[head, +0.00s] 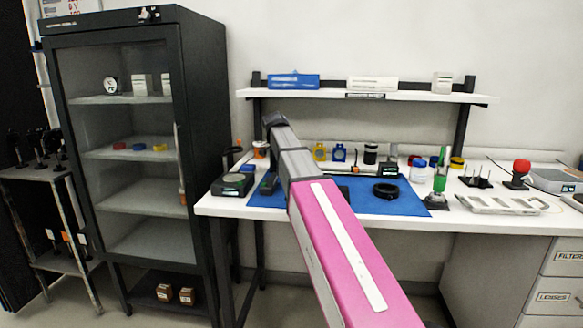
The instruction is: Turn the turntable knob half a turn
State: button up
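I cannot pick out the turntable knob for certain at this size. A dark low unit with a round greenish top (234,178) stands at the bench's left end, left of the blue mat (410,207). A black ring-shaped part (385,190) lies on the mat, right of my arm. Either could be the turntable; no knob shows clearly on them. My pink and grey arm rises from the bottom across the middle of the view and hides part of the mat. My gripper is not visible; no fingers show past the arm's dark far end.
The white bench (470,222) carries small coloured holders, a green bottle (440,179), a white rack (502,204) and a red-topped item (521,167). A shelf (415,96) with boxes runs above. A tall dark cabinet (213,110) stands close on the left. The mat's right front is clear.

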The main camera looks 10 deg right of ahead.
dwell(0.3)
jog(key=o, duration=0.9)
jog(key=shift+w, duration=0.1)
